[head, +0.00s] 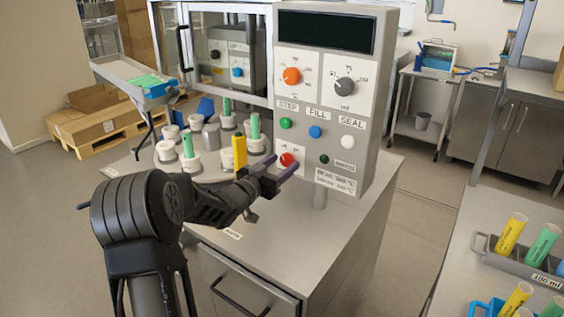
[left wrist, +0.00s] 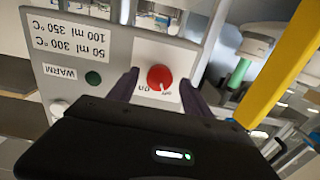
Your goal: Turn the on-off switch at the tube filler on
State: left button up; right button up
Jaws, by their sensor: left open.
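The tube filler's grey control panel (head: 365,163) stands upright at the centre of the head view. Its red on-off switch (head: 287,160) sits on a white label at the lower left of the panel. My left gripper (head: 288,168) is open, with its purple fingers at the switch and partly covering it. In the left wrist view the red knob (left wrist: 160,77) shows between the two spread fingertips, one on each side; I cannot tell whether they touch it. My right gripper is not in view.
A yellow tube (head: 239,152) stands close behind my left gripper. Green tubes and white holders (head: 167,152) stand on the filler's worktop. A dark green WARM button (left wrist: 93,78) is beside the switch. Racks with yellow and green tubes (head: 511,233) stand at right.

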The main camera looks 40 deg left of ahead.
pick_arm(q)
jog(key=shift+w, duration=0.25)
grip_shut()
dwell(0.5)
